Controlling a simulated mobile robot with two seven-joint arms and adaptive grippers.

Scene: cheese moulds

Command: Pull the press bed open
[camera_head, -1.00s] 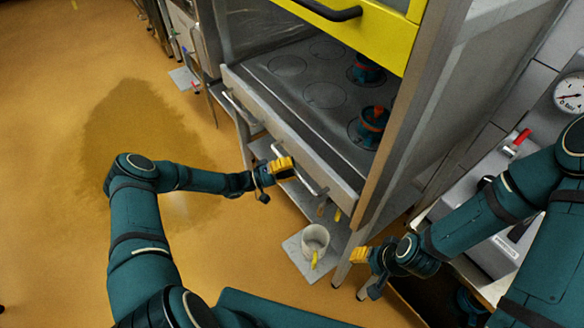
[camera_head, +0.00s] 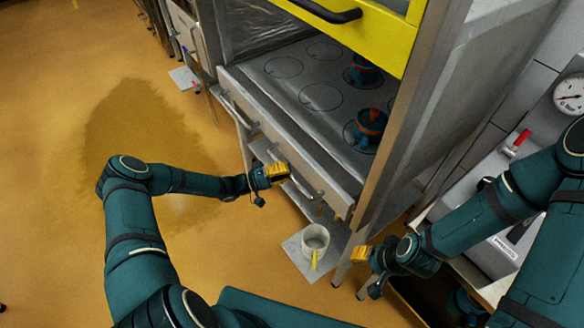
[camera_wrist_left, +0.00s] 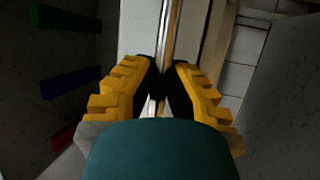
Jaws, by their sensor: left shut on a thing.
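The press bed (camera_head: 282,106) is a grey metal slab with round outlines, under the yellow guard, part-way out of its frame. Two red-and-teal moulds (camera_head: 370,128) (camera_head: 363,72) stand on its right side. A metal bar handle (camera_head: 305,188) runs along the bed's front; it also shows in the left wrist view (camera_wrist_left: 168,40). My left gripper (camera_head: 277,172) is shut on this handle, with the bar between its yellow-backed fingers (camera_wrist_left: 162,84). My right gripper (camera_head: 359,254) is apart from the bed, low by the frame's right leg; its fingertips are too small to judge.
The yellow guard (camera_head: 372,38) with a black handle hangs over the bed. A white cup (camera_head: 315,240) stands on a grey plate below the bed's front. A machine with a gauge (camera_head: 570,95) is at the right. The ochre floor at left is clear, with a dark wet patch (camera_head: 150,150).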

